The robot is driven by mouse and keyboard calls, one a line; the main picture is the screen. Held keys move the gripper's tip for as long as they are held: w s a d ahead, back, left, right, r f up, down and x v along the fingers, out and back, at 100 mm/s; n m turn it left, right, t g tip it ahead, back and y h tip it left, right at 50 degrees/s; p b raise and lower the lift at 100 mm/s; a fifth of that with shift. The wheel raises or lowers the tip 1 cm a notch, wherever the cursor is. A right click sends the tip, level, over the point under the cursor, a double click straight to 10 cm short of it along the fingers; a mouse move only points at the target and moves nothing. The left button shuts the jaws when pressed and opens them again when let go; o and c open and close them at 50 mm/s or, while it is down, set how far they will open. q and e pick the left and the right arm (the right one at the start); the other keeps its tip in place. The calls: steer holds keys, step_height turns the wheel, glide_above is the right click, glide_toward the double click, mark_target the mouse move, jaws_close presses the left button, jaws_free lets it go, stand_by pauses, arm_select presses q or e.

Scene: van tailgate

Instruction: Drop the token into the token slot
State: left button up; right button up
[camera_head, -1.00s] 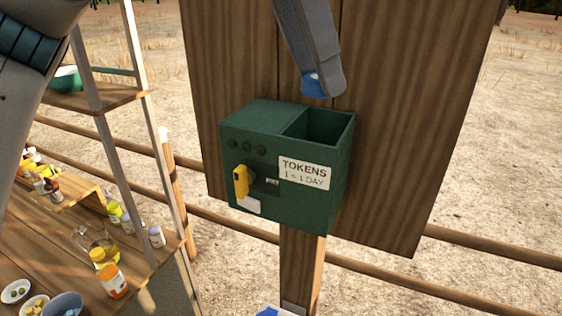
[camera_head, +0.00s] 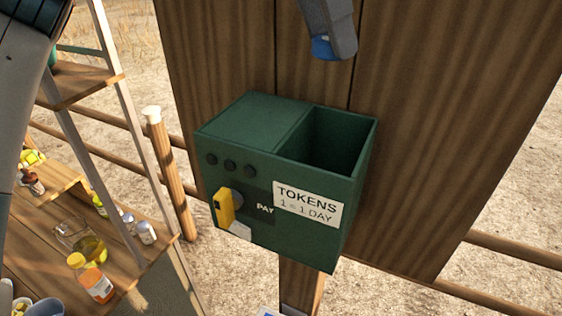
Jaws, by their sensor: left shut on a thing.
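A green token box (camera_head: 254,125) is fixed to a wooden board. Its right part is an open-topped compartment (camera_head: 338,142), the token slot, with a "TOKENS 1 = 1 DAY" label (camera_head: 307,204) below it. My left gripper (camera_head: 329,45) hangs in from the top edge, shut on a small blue token (camera_head: 322,48) at its tip. In the picture it is above the open compartment and apart from it; how far in depth I cannot tell. Part of the token is hidden by the grey finger. My right gripper is not in view.
A yellow lever (camera_head: 224,207) sticks out of the box front beside the word PAY. The wooden board (camera_head: 430,130) rises behind the box. At left are a shelf (camera_head: 83,80) and a counter with bottles (camera_head: 91,279). A fence post (camera_head: 168,170) stands between.

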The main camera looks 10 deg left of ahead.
mark_target(320, 47)
arm_select(q)
steer(key=shift+s+r, duration=0.1)
steer(key=shift+s, duration=0.6)
steer(key=shift+w+f, duration=0.3)
steer(key=shift+f, duration=0.7)
steer(key=shift+s+f+b, duration=0.15)
steer(key=shift+f+b, duration=0.5)
steer(key=shift+f, duration=0.2)
step_height(320, 47, down, 2)
steer(key=shift+f+b, duration=0.1)
steer(key=shift+b, duration=0.3)
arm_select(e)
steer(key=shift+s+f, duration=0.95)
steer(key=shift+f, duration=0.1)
